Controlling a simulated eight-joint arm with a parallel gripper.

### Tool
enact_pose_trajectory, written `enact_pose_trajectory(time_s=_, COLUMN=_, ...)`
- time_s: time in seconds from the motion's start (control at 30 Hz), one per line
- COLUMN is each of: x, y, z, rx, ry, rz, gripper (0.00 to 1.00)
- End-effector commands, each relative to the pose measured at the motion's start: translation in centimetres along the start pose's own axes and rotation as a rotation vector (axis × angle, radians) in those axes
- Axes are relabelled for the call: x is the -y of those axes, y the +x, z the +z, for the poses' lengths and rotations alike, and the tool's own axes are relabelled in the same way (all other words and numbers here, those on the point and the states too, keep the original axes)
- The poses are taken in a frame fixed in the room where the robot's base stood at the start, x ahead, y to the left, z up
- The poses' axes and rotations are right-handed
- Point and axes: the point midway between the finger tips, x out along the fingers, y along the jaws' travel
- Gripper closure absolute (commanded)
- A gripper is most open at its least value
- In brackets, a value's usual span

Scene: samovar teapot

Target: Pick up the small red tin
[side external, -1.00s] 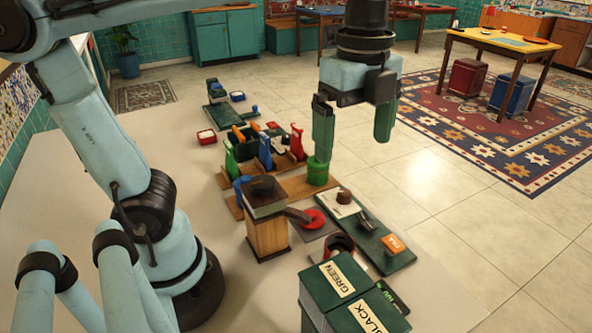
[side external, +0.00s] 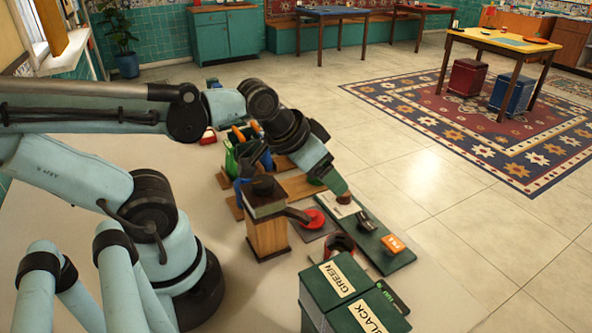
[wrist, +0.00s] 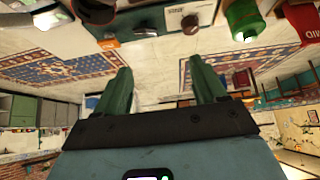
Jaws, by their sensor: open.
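A small red tin-like box (side external: 208,136) with a pale top lies on the pale table beyond the wooden rack in the side view, partly hidden by my arm. I cannot be sure it is the tin of the task. In the wrist view, my gripper (wrist: 162,85) has its two green fingers spread apart with nothing between them. A red lettered item (wrist: 308,22) is cut off at the wrist view's right edge.
The wrist view is upside down.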

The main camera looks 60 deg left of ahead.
Motion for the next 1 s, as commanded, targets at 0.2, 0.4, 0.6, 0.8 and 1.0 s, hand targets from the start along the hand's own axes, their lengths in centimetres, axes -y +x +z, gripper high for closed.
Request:
enact_pose_trajectory(time_s=0.2, x=0.0, y=0.0, z=0.0, rx=0.002, ry=0.004, rz=0.001, gripper=0.30)
enact_pose_trajectory(time_s=0.4, x=-0.6, y=0.0, z=-0.1, rx=0.043, ry=0.165, rz=0.015, gripper=0.30)
enact_pose_trajectory(time_s=0.6, x=-2.2, y=0.0, z=-0.1, rx=0.151, ry=0.643, rz=0.086, gripper=0.30)
enact_pose_trajectory(time_s=0.8, x=-3.9, y=-0.1, z=0.1, rx=0.243, ry=1.166, rz=0.216, gripper=0.30)
enact_pose_trajectory(time_s=1.0, x=-5.6, y=-0.3, z=0.2, rx=0.294, ry=1.680, rz=0.400, gripper=0.30)
